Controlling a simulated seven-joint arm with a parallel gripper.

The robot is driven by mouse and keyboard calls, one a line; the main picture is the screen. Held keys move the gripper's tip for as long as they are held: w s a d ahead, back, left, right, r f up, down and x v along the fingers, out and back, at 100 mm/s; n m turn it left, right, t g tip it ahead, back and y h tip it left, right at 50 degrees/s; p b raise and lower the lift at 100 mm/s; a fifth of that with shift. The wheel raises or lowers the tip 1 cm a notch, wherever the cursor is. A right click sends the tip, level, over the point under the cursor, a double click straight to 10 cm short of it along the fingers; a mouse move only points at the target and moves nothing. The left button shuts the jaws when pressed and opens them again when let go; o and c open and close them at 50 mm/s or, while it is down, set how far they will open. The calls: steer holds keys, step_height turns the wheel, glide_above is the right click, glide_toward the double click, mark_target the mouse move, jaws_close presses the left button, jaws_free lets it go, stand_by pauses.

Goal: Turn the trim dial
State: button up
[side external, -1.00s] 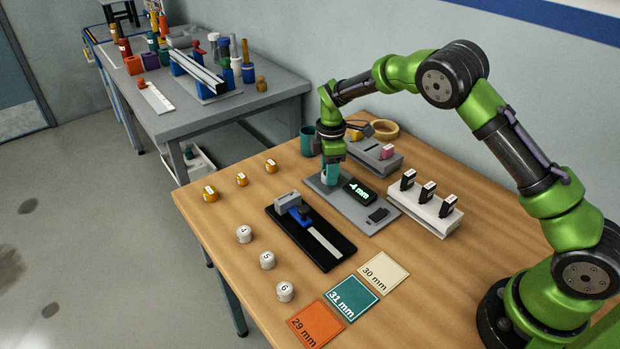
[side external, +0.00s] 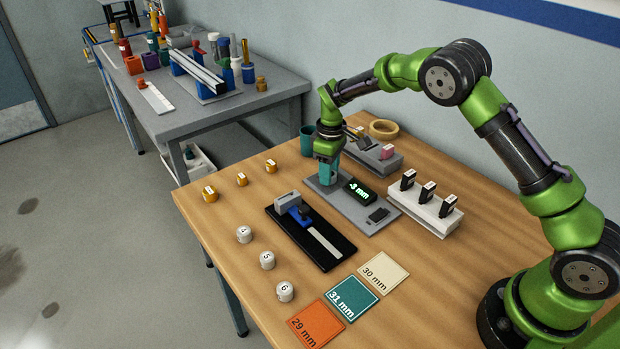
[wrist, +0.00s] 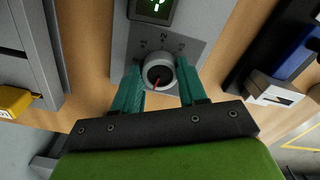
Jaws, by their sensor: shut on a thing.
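The trim dial (wrist: 158,71) is a round grey knob with a red pointer line, on a grey panel (wrist: 190,48) with small marks. My gripper (wrist: 160,80) has its teal fingers on either side of the knob and is shut on it. In the side external view my gripper (side external: 327,178) points down at the panel's far left end, and its fingers hide the dial. The display (side external: 361,191) on the panel reads -3 mm in green. Part of this display (wrist: 153,8) also shows at the top of the wrist view.
A black slide gauge (side external: 318,240) lies in front of the panel. A white rack (side external: 425,212) with black stamps stands to the right, and a grey block (side external: 385,160) stands behind. Yellow and white numbered pieces and three mm-labelled cards (side external: 382,271) lie on the table.

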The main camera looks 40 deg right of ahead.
steer(key=m, duration=0.5)
steer(key=shift+m, duration=0.3)
steer(key=m, duration=0.6)
steer(key=shift+r, duration=0.1)
steer(key=m, duration=0.6)
steer(key=shift+m, duration=0.3)
steer(key=m, duration=0.5)
steer(key=shift+m, duration=0.4)
steer(key=o, duration=1.1)
steer(key=shift+c, duration=0.2)
